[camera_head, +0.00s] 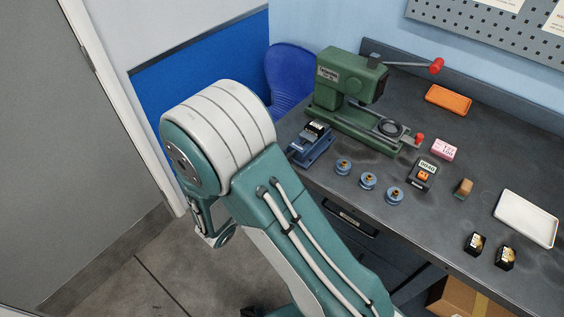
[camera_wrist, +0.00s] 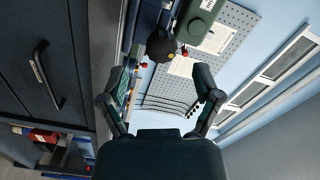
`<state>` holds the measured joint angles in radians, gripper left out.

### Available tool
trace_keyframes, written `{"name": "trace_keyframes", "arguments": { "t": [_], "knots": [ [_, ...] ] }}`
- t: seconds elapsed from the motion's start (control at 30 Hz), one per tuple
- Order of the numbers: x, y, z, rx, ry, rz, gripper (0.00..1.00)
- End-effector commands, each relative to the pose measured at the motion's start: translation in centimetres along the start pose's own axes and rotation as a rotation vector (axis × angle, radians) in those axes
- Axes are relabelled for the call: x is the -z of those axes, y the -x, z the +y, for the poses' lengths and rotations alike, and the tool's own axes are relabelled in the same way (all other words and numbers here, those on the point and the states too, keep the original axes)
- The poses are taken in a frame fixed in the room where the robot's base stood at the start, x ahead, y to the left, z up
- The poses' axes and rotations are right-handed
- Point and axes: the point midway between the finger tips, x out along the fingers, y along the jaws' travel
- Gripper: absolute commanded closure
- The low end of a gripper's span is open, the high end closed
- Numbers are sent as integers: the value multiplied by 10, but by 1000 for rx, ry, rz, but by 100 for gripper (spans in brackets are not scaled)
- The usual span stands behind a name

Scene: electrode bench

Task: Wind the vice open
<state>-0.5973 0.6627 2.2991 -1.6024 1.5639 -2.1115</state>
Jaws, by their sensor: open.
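The blue vice (camera_head: 309,149) stands at the bench's near left corner, in front of the green press. A small dark block with a pale top (camera_head: 317,128) sits at its jaws; I cannot tell how tightly. The vice's handle is not clear in the head view. My gripper (camera_wrist: 163,70) is open and empty in the wrist view, its two dark fingers spread apart. I cannot pick out the vice in the wrist view.
The green press (camera_head: 345,80) has a red-knobbed lever (camera_head: 437,66). Blue spools (camera_head: 367,181), a dark box with an orange part (camera_head: 422,176), a pink box (camera_head: 443,150), an orange tray (camera_head: 448,99) and a white tray (camera_head: 524,219) crowd the bench. A drawer handle (camera_wrist: 46,75) shows.

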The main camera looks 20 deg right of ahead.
Motion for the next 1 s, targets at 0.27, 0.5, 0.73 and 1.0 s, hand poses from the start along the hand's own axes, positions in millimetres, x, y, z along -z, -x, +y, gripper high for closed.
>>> {"name": "trace_keyframes", "arguments": {
  "t": [0.27, 0.5, 0.73, 1.0],
  "knots": [
    [-2, 50, 0, 2, 1, -5, 18],
    [-1, 65, 1, -1, 1, -1, 18],
    [-1, 66, 1, -1, 1, 0, 18],
    [-1, 65, 0, -3, -1, 1, 18]
  ]
}}
